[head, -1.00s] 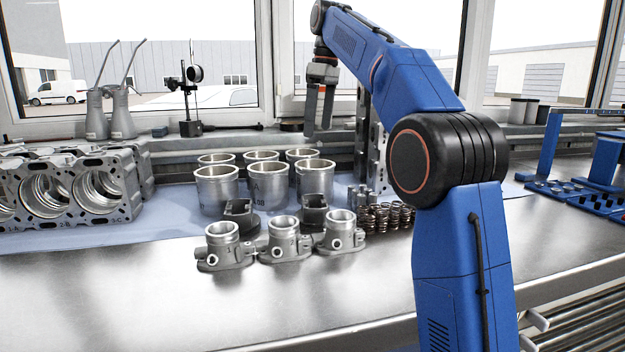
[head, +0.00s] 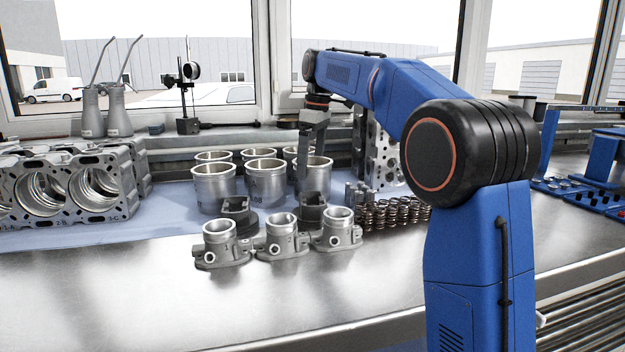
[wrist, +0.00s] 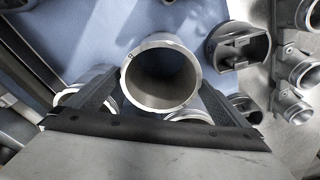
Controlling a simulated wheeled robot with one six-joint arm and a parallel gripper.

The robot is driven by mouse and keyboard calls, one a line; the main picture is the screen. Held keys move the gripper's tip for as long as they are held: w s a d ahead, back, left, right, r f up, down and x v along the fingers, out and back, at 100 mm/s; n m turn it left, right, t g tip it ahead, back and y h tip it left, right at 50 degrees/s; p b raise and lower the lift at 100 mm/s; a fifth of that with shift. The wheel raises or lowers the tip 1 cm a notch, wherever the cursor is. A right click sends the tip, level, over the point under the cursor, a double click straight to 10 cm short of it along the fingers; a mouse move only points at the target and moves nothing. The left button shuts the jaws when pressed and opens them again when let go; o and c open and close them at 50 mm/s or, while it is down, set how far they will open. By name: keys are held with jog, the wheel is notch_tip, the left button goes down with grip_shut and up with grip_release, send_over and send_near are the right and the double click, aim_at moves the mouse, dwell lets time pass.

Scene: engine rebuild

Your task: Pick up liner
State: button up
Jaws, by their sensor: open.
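Several silver cylinder liners stand upright in two rows on the blue mat in the head view, among them the front left liner (head: 214,190) and the front middle liner (head: 266,188). My gripper (head: 311,175) points down at the front right liner (head: 321,176), its fingers overlapping that liner's rim. In the wrist view, my gripper (wrist: 160,92) is open, with one finger on each side of a liner (wrist: 160,45). The liner's round rim faces the camera. I cannot tell whether the fingers touch its wall.
Small cast housings (head: 282,238) and dark pistons (head: 238,212) stand close in front of the liners. Springs (head: 395,214) and a grey metal block (head: 383,160) are to the right. An engine block (head: 70,190) is at left.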

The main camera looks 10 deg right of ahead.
aim_at(311, 178)
jog(key=shift+f, duration=2.6)
jog(key=c, duration=1)
